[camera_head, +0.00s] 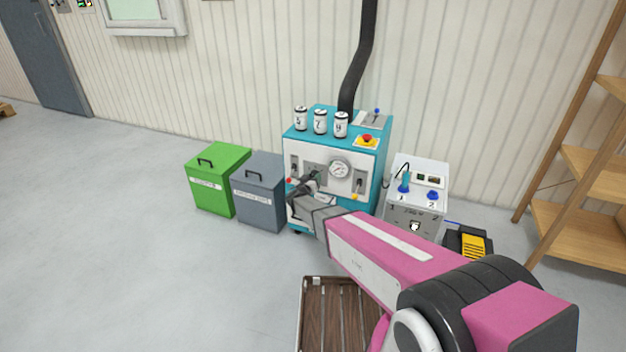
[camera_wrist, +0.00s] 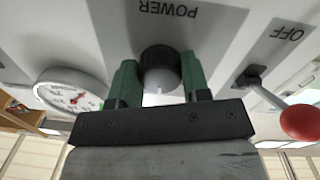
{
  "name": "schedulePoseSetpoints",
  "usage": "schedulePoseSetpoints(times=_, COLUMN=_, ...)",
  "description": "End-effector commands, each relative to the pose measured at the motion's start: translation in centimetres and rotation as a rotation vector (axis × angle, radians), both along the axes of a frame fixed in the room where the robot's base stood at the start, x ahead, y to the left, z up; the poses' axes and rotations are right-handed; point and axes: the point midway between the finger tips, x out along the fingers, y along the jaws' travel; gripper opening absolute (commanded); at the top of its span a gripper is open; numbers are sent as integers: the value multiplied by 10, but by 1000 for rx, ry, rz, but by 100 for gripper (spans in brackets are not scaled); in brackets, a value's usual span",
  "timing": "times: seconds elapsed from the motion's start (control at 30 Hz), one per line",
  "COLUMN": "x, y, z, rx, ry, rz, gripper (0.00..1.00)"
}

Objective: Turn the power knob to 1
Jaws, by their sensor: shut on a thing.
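The power knob (camera_wrist: 160,62) is a dark round knob with a pale face and a small white mark. It sits below the upside-down POWER label on the light panel in the wrist view. My gripper (camera_wrist: 158,82) has its two green fingers on either side of the knob and is shut on it. In the head view my gripper (camera_head: 309,182) is at the front of the teal machine (camera_head: 386,150) and hides the knob. The white mark points toward the gripper's body in the wrist view. I cannot see any number beside the knob.
A lever with a red ball (camera_wrist: 300,121) beside an OFF label and a round gauge (camera_wrist: 75,92) flank the knob closely. Green (camera_head: 212,187) and grey (camera_head: 261,200) bins stand left of the machine. A white unit (camera_head: 413,217) stands right. A slatted pallet (camera_head: 333,315) lies in front.

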Motion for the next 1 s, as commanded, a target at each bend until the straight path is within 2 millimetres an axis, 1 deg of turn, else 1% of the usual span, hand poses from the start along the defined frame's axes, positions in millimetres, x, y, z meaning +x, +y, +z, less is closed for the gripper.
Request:
schedulePoseSetpoints(times=0.27, x=0, y=-1, z=0, rx=-178, ry=63, rz=-1, gripper=19)
schedulePoseSetpoints(times=0.7, x=-1, y=-2, z=1, rx=-542, ry=195, rz=-1, gripper=19)
schedulePoseSetpoints(times=1.0, x=-1, y=-2, z=1, rx=-709, ry=255, rz=0, gripper=19)
